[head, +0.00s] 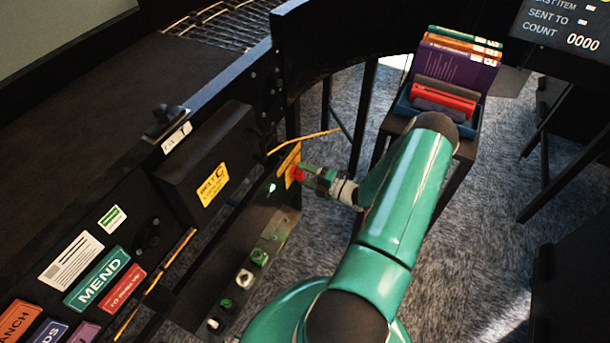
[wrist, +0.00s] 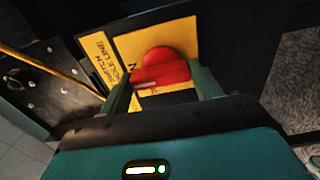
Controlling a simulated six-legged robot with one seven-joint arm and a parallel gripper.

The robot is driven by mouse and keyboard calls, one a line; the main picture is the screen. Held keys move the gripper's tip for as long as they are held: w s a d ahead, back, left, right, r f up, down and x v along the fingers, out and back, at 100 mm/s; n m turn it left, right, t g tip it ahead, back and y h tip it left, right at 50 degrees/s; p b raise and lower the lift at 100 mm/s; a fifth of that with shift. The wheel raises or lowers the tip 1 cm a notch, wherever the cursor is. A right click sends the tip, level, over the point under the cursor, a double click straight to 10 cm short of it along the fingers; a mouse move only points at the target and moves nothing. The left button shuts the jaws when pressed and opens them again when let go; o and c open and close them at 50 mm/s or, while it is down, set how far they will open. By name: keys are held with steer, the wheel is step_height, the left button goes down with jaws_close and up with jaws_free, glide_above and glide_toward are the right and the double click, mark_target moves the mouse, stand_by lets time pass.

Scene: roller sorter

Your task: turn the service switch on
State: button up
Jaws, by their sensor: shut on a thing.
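A red rotary switch knob (wrist: 165,66) sits on a yellow plate (wrist: 128,45) in the wrist view. The plate's lettering is partly covered; "SWITCH" and "LINE" can be read. My gripper (wrist: 161,82) has a green finger on each side of the knob and is shut on it. A pale mark shows on the knob's grip bar. In the head view, the red knob (head: 298,174) and yellow plate (head: 290,160) are at the end of the black control panel, with my gripper (head: 304,175) reaching them from the right. The fingers hide part of the knob.
A lit green lamp (head: 272,187) is beside the plate. Several small knobs and buttons (head: 244,278) line the panel below. A black box labelled "BELT C" (head: 200,165) stands out left. A blue tray (head: 403,107) of books stands behind my arm.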

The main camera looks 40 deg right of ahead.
steer(key=o, duration=1)
steer(key=shift+s, duration=0.15)
steer(key=v, duration=1.3)
steer(key=shift+s, duration=0.3)
steer(key=shift+d, duration=0.1)
